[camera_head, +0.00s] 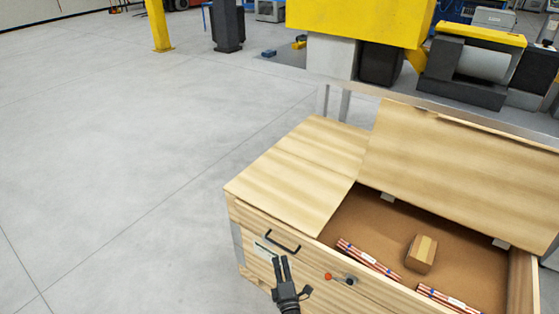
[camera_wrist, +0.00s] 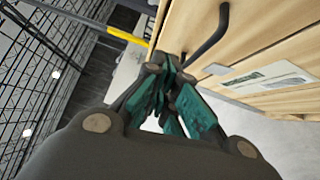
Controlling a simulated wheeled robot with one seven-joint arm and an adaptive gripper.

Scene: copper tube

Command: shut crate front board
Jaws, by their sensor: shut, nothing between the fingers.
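The wooden crate (camera_head: 246,225) stands at the lower right of the head view. Its front board (camera_head: 377,293) looks upright along the near side, with a dark bar handle (camera_head: 283,241), a label and a small red-tipped latch (camera_head: 340,279). The lid board (camera_head: 465,165) at the right is tilted up, so the inside shows. My gripper (camera_head: 280,262) is shut and empty, in front of the crate just below the handle. In the wrist view its green-padded fingers (camera_wrist: 170,95) are together near the handle (camera_wrist: 211,40) and the label (camera_wrist: 265,80). I cannot tell whether they touch the crate.
Inside the crate lie copper tube bundles (camera_head: 368,257) and a small cardboard box (camera_head: 421,254). A flat top panel (camera_head: 300,165) covers the crate's left part. Yellow machinery (camera_head: 360,20) stands behind. The floor at the left is clear.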

